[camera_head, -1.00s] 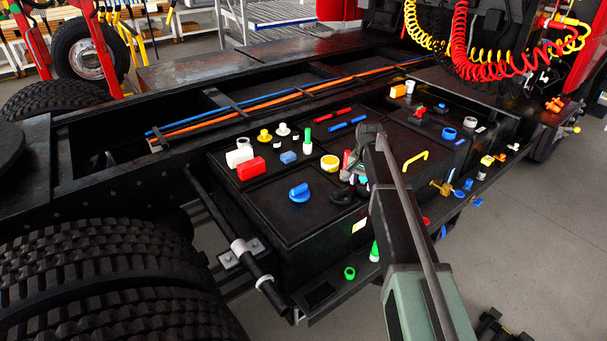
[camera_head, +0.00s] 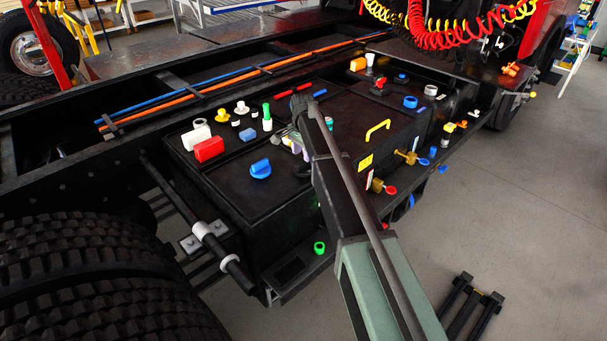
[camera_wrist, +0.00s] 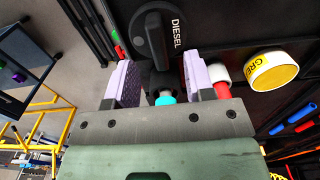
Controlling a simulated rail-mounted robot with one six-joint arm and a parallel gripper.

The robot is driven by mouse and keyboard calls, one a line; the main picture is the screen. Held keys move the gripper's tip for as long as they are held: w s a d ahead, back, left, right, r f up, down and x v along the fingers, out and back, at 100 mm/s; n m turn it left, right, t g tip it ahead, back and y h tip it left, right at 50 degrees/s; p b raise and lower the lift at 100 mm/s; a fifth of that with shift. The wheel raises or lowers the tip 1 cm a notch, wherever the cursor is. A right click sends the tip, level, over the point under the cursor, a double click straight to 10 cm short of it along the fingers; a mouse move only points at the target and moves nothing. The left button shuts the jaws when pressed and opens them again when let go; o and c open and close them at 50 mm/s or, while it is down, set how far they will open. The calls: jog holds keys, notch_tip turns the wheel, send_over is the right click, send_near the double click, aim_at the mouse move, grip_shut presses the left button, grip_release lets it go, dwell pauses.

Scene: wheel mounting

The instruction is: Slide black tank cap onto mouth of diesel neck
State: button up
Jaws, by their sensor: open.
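The black tank cap (camera_wrist: 153,40), with a raised grip bar and the word DIESEL beside it, shows at the top centre of the wrist view. My gripper (camera_wrist: 158,72) is open, its two pale purple fingers apart near the lower edge of the cap. I cannot tell whether they touch it. A dark part and a cyan piece (camera_wrist: 165,97) show between the fingers, partly hidden by the gripper body. In the head view my gripper (camera_head: 296,144) is over the middle of the black tank top, and my arm hides the cap. I cannot make out the diesel neck.
A yellow cap (camera_wrist: 273,72) and a red piece (camera_wrist: 221,88) with a white top lie right of my gripper in the wrist view. In the head view, a blue cap (camera_head: 260,168), a red block (camera_head: 209,149) and a yellow handle (camera_head: 377,131) crowd the tank top.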

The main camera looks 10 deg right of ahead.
notch_tip(320, 180, down, 5)
jog(key=b, duration=0.4)
jog(key=shift+d, duration=0.1)
jog(key=shift+r, duration=0.2)
jog(key=shift+p, duration=0.3)
grip_shut()
jog(key=shift+r, duration=0.1)
notch_tip(320, 180, up, 20)
jog(key=p, duration=2)
jog(key=c, duration=0.7)
grip_release()
grip_shut()
